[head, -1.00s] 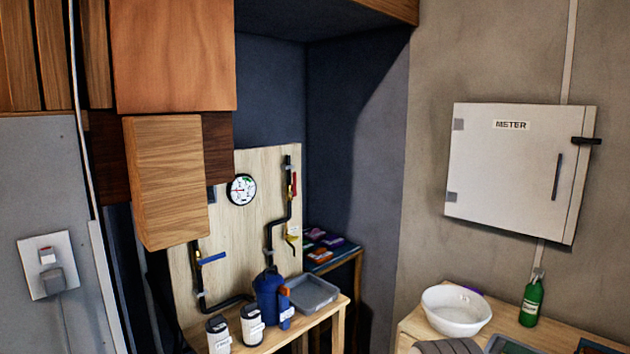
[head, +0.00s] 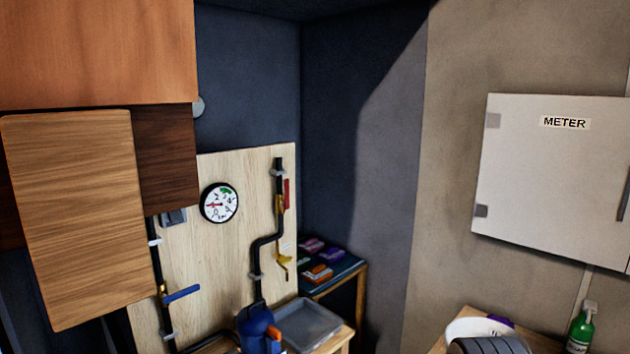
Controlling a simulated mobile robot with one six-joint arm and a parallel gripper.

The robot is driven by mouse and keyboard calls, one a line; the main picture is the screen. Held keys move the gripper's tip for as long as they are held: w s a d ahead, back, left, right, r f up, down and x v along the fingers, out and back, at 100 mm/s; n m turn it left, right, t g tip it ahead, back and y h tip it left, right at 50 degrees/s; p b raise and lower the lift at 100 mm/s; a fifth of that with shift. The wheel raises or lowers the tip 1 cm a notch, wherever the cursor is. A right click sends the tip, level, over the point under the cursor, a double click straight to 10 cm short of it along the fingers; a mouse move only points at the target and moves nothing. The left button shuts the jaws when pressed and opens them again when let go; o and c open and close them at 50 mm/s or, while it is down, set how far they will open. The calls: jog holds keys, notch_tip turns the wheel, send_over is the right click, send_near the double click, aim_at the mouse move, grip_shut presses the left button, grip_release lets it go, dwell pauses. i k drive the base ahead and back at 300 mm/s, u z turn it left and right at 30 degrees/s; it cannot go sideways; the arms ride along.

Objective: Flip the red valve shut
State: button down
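The red valve handle (head: 286,193) is on the upper part of the right-hand black pipe (head: 257,265), which is fixed to a pale wooden board (head: 215,265). The handle is small and upright, lying along the pipe beside a brass-coloured body. A brass-yellow tap (head: 284,262) hangs lower on the same board. A blue lever (head: 182,293) sits on the left-hand pipe, tilted across it. My gripper is not in view.
A round gauge (head: 219,203) is on the board. A blue can (head: 257,328) and a grey tray (head: 305,322) stand below it. Wooden cabinets (head: 75,210) jut out at left. A meter box (head: 550,185) is on the right wall, above a white bowl (head: 465,328) and green bottle (head: 581,330).

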aim_at(286, 203)
jog(key=u, duration=0.15)
jog(key=i, duration=1)
jog(key=u, duration=0.8)
jog(key=i, duration=0.55)
jog(key=u, duration=0.3)
jog(key=k, duration=0.95)
jog(key=u, duration=0.2)
jog(key=i, duration=0.95)
jog(key=z, duration=0.05)
